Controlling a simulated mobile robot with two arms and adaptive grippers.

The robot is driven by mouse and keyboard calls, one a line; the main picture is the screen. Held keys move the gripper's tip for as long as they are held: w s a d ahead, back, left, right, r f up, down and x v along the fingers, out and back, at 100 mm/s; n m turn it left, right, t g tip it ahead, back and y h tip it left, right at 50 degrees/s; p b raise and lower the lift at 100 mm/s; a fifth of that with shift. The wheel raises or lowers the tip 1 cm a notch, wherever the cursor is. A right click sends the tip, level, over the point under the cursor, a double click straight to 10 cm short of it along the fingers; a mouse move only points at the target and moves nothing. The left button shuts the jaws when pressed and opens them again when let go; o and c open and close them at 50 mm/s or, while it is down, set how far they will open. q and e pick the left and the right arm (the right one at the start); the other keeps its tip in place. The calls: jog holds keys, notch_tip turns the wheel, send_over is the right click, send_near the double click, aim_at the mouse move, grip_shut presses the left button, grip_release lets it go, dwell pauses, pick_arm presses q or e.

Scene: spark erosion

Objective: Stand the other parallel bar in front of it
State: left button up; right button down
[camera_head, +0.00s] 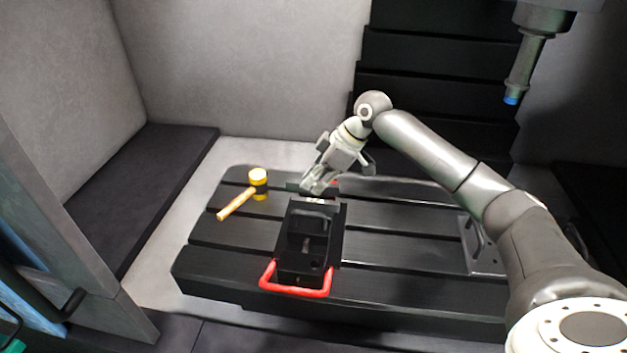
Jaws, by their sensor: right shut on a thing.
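A black vise (305,262) with a red handle (297,291) stands on the dark slotted table. My right gripper (317,186) points down at the far end of the vise, just above or behind its back jaw. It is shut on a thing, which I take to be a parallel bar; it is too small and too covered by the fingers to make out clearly. A thin pale strip shows at the vise's far end, below the fingers; I cannot tell whether it is a bar. My left gripper is not in view.
A mallet (238,202) with a yellow head lies on the slotted table (215,262), left of the vise. A grey metal bracket (480,248) stands at the table's right. The machine's spindle (524,68) with a blue tip hangs at the upper right. Table space right of the vise is clear.

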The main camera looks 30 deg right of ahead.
aim_at(316, 205)
jog(key=shift+d+f+b, duration=0.1)
jog(key=shift+f+b, duration=1.15)
jog(key=shift+f, duration=0.05)
jog(key=shift+f+b, duration=0.85)
jog(key=shift+b, duration=0.1)
jog(key=shift+f, duration=1.85)
jog(key=c, duration=1.4)
grip_release()
jog(key=shift+c, duration=0.2)
jog(key=shift+o, duration=0.4)
jog(key=shift+f, duration=0.15)
jog(key=shift+s+f, duration=0.1)
jog(key=shift+f, duration=0.05)
